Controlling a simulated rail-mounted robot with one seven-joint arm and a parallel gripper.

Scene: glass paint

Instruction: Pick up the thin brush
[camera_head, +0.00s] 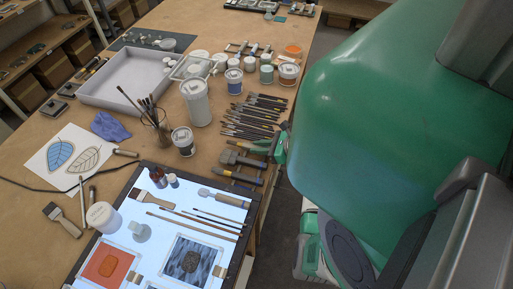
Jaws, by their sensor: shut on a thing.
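Several thin dark-handled brushes (252,116) lie side by side in a row near the table's right edge. My gripper (275,148) is at the near right end of this row, low over the table edge. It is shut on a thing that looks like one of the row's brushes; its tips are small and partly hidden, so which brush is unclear. Other slim brushes (217,217) lie on the lit panel (150,243) nearer the front. I cannot tell which brush is the thin one.
Wide brushes (238,159) lie just in front of my gripper. A grey tray (92,97) is farther back. My large green arm fills the right side.

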